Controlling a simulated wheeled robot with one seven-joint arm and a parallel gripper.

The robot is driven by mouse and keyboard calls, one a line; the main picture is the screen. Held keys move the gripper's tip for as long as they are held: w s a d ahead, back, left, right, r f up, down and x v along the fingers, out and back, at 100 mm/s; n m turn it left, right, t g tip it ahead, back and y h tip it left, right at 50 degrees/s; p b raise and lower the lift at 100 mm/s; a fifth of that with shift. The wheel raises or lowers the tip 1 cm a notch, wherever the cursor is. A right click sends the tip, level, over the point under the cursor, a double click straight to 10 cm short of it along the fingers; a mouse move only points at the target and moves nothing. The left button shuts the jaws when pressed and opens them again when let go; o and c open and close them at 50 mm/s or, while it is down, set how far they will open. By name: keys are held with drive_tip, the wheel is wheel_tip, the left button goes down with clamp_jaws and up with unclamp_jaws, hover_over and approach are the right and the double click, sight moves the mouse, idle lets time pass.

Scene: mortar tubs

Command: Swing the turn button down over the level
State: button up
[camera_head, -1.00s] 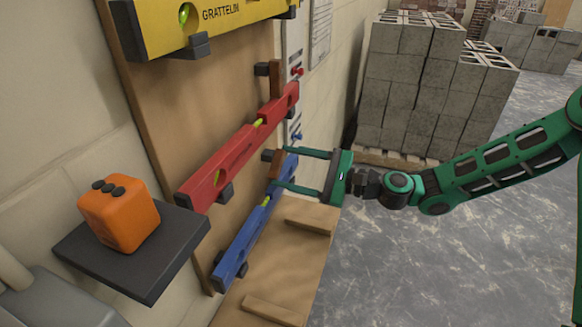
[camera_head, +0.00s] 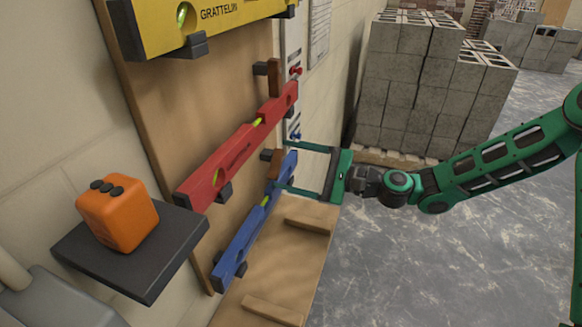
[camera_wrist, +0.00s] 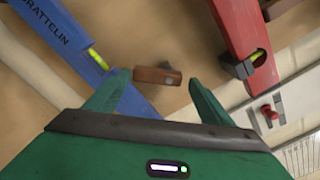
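The blue level (camera_head: 240,240) rests tilted on dark brackets low on the wooden board, and it also shows in the wrist view (camera_wrist: 75,50). A small brown wooden turn button (camera_head: 272,167) sits by its upper end. In the wrist view the turn button (camera_wrist: 157,75) lies crosswise between my fingertips, with a round mark near its right end; it appears clear of the blue level's face. My gripper (camera_head: 286,167) is open around the button, with gaps to both fingers in the wrist view (camera_wrist: 160,82). Contact cannot be told from the head view.
A red level (camera_head: 225,165) hangs above, with another brown turn button (camera_head: 274,78) near its upper end. A yellow level (camera_head: 225,15) is higher. An orange box (camera_head: 118,215) stands on a dark shelf (camera_head: 125,265) at left. Concrete blocks (camera_head: 410,80) stand behind; open floor lies right.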

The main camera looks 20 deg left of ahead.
drive_tip(key=shift+s+f, duration=0.25)
idle(0.4)
drive_tip(key=m, duration=0.3)
drive_tip(key=r+m, duration=0.1)
drive_tip(key=m, duration=0.2)
drive_tip(key=shift+s+a, duration=0.1)
drive_tip(key=shift+s, duration=0.05)
drive_tip(key=m, duration=0.2)
drive_tip(key=shift+r+m, duration=0.25)
drive_tip(key=shift+m, duration=0.15)
drive_tip(key=d, duration=1.1)
drive_tip(key=s+d+f+n+g+h, duration=0.2)
drive_tip(key=s+d+f+n+h, duration=0.25)
drive_tip(key=f, duration=0.45)
drive_tip(key=s+d+f+n+h, duration=0.1)
drive_tip(key=d+f+n+h, duration=0.1)
drive_tip(key=d, duration=0.5)
drive_tip(key=s+d+f+n+h, duration=0.1)
drive_tip(key=d+f+n+h, duration=0.1)
drive_tip(key=d+h, duration=0.3)
drive_tip(key=shift+d+f+n, duration=0.2)
drive_tip(key=shift+d+n, duration=0.25)
drive_tip(key=shift+d, duration=1.25)
